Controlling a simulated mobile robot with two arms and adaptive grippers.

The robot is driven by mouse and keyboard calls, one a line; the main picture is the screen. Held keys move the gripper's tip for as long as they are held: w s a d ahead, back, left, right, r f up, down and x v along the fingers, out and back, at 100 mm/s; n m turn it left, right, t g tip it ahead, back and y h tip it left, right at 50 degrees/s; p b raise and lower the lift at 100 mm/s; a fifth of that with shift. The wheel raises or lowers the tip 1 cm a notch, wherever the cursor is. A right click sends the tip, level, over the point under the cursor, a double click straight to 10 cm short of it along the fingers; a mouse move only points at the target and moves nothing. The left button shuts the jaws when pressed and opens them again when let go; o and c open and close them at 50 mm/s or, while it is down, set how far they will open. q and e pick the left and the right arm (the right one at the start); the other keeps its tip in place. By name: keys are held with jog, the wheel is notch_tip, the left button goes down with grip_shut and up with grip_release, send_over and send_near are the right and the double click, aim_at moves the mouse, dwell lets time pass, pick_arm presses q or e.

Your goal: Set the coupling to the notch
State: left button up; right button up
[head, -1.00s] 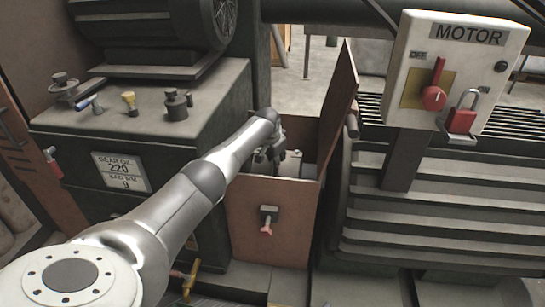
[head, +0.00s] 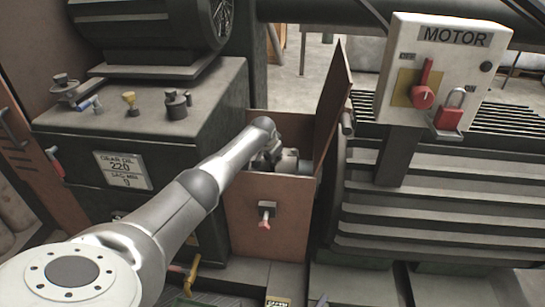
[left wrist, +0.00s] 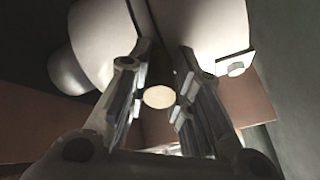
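My left arm reaches from the lower left in the head view. Its gripper (head: 270,157) is down inside the open-topped brown guard box (head: 268,225), over a pale rounded part that looks like the coupling (head: 288,162). The arm and box walls hide much of it. In the left wrist view, the gripper's two fingers (left wrist: 161,85) stand either side of a short dark pin with a pale round end (left wrist: 159,97). Whether they touch it is unclear. Large pale round bodies (left wrist: 205,30) lie beyond. I cannot make out the notch. My right gripper is not in view.
The box's hinged lid (head: 333,105) stands up at the right. A motor switch panel (head: 436,75) with red knob and padlock (head: 449,115) stands farther right, by a ribbed housing (head: 430,190). Small fittings (head: 130,103) sit on the gearbox top.

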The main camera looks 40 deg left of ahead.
pick_arm(q)
jog(key=o, duration=0.4)
jog(key=shift+s, duration=0.1)
jog(key=shift+v, duration=5.95)
